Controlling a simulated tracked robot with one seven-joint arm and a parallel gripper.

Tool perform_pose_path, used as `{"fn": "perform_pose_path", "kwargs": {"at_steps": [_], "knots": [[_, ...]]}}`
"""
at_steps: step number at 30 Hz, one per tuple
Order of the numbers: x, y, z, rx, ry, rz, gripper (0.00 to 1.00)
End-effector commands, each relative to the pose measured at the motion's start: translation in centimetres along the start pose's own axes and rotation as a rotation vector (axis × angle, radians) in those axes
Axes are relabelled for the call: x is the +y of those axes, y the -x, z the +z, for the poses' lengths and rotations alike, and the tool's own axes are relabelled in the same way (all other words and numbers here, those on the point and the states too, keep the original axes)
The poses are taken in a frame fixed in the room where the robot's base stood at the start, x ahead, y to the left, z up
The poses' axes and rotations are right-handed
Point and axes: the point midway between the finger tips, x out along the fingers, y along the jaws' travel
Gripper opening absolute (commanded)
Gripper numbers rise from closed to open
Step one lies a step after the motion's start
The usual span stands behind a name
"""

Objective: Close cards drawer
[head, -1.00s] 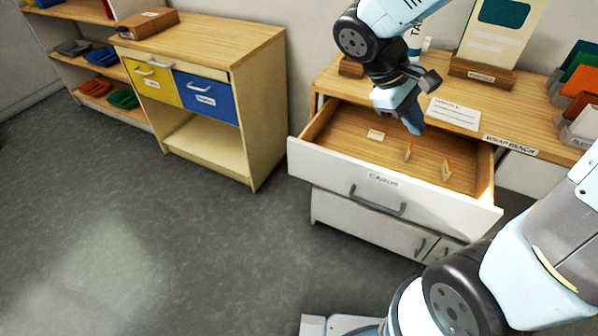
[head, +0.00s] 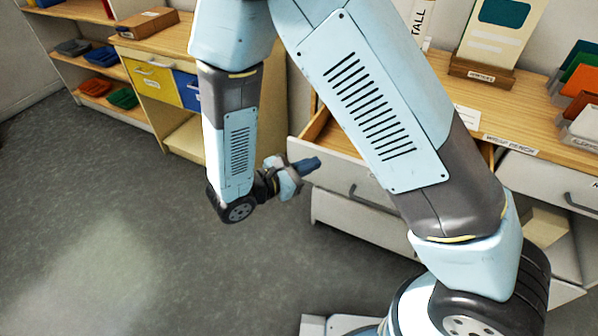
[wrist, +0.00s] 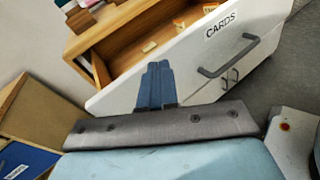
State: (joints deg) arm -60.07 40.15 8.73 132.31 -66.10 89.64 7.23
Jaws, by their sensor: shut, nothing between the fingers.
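The cards drawer (head: 334,160) stands pulled out from the wrap bench, its white front partly hidden behind my arm in the head view. In the wrist view the drawer front (wrist: 180,68) shows its CARDS label, a grey bar handle and small pieces lying inside. My gripper (head: 312,165) is shut and empty, near the left end of the drawer front, on its outer side. In the wrist view the closed fingers (wrist: 156,80) overlap the left part of the front; I cannot tell whether they touch it.
A wooden cabinet with a yellow drawer (head: 155,82) and a blue drawer (head: 187,90) stands to the left. The bench top (head: 535,120) holds a card stand (head: 485,72) and coloured holders (head: 580,85). The grey floor (head: 110,220) at the left is clear.

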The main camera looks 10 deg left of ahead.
Motion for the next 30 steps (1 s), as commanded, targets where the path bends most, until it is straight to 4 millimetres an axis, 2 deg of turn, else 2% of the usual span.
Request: {"fn": "perform_pose_path", "kwargs": {"at_steps": [1, 3, 9, 12, 16, 22, 30], "knots": [[0.0, 1.1, -1.6, -0.014, 0.04, 0.06, 0.0], [0.0, 2.6, -3.6, -0.033, 0.084, 0.143, 0.0], [-0.6, 6.4, -8.4, -0.075, 0.187, 0.351, 0.0], [-1.1, 7.7, -10.0, -0.088, 0.217, 0.421, 0.0], [-1.4, 8.7, -11.2, -0.096, 0.239, 0.473, 0.0], [-1.0, 8.0, -11.5, -0.099, 0.244, 0.488, 0.0], [1.0, 4.1, -11.3, -0.1, 0.244, 0.485, 0.0]]}}
